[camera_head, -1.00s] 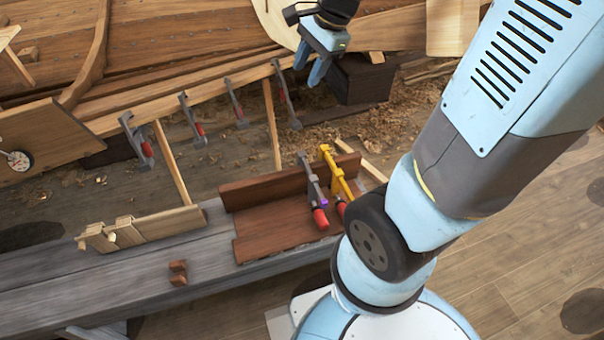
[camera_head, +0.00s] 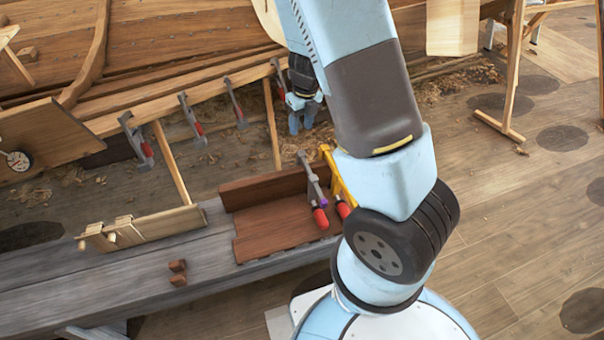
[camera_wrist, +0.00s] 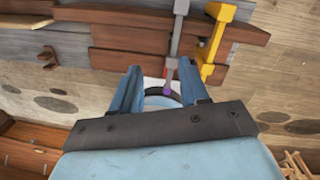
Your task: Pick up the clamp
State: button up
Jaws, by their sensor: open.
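A grey clamp (camera_head: 312,179) with a purple collar and red handle rests against the raised back of a reddish-brown wooden piece on the bench. A yellow clamp (camera_head: 333,171), also red-handled, stands just to its right, partly hidden by my arm. My gripper (camera_head: 305,118) is open and empty beyond the bench, partly behind my forearm. In the wrist view my gripper's fingers (camera_wrist: 158,84) are spread, with the grey clamp (camera_wrist: 177,42) reaching down in the picture between them, nearer the right finger. The yellow clamp (camera_wrist: 215,42) lies beyond the right finger. Contact is not visible.
The reddish-brown wooden piece (camera_head: 268,229) sits on a grey bench (camera_head: 120,262). Several more clamps hang along the hull's plank (camera_head: 180,104). Slanted wooden props (camera_head: 173,163) stand between hull and bench. The plank floor (camera_head: 500,220) at right is mostly open.

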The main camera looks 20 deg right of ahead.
aim_at(306, 163)
jog(key=shift+w+d+f+m+h, duration=0.15)
jog(key=shift+d+f+m, duration=0.3)
jog(key=shift+f, duration=2.55)
jog(key=shift+d+f+m+h, duration=0.2)
jog(key=shift+f+m, duration=0.4)
jog(key=shift+f, duration=2.35)
jog(key=shift+w+d+f+m+h, duration=0.15)
jog(key=shift+d+f+m, duration=0.3)
jog(key=shift+f, duration=2.55)
jog(key=shift+s+a, duration=0.1)
jog(key=shift+c, duration=0.3)
grip_shut()
